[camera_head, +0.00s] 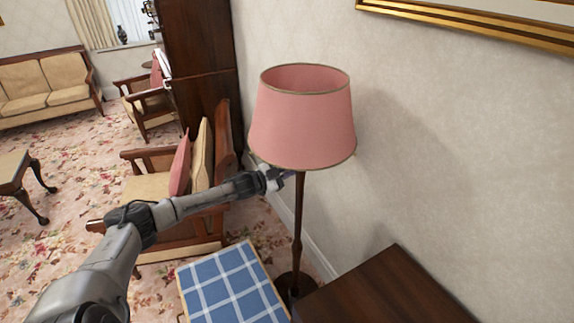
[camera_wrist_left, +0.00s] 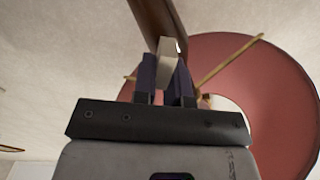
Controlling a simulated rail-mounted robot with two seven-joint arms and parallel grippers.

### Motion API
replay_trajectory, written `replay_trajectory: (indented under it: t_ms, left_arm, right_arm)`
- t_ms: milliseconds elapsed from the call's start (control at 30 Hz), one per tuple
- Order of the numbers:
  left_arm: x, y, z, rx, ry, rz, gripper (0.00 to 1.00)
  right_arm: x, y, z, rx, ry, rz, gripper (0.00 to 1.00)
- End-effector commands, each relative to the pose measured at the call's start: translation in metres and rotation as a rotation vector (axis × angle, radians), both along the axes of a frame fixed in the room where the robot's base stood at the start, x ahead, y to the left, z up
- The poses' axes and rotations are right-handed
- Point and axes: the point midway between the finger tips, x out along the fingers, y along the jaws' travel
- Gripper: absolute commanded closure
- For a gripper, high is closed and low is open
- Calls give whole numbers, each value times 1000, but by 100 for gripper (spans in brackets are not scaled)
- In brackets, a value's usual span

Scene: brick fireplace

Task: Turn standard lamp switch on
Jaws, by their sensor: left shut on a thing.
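The standard lamp has a pink shade (camera_head: 303,120) and a dark wooden pole (camera_head: 298,225), upright beside the wall. My left arm reaches in from the left, and its gripper (camera_head: 288,174) is at the pole just below the shade. In the left wrist view, the dark fingers (camera_wrist_left: 167,80) are shut on a small pale block, the lamp switch (camera_wrist_left: 167,58), against the brown pole (camera_wrist_left: 154,22). The shade's inside (camera_wrist_left: 285,85) shows beside it, with no clear glow. The fingers hide part of the switch. My right gripper is not in view.
A dark wooden cabinet top (camera_head: 390,292) stands right of the lamp. A blue checked stool (camera_head: 232,288) is in front of it. An armchair (camera_head: 160,187) with cushions stands behind my arm. The wall (camera_head: 430,140) is close behind the lamp.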

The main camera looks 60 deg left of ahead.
Motion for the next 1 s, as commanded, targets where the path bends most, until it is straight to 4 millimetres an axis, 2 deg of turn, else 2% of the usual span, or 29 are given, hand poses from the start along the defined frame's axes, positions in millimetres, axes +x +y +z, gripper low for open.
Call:
replay_trajectory:
  t_ms: [100,400,700,1000]
  left_arm:
    - [0,-2,2,109,-8,0,100]
    - [0,-5,-3,393,-24,-1,100]
    - [0,-7,-7,664,-41,-1,100]
    - [0,-8,-11,862,-52,-1,100]
  right_arm:
    - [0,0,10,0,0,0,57]
    - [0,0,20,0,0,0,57]
    - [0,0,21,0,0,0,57]
    - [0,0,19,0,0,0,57]
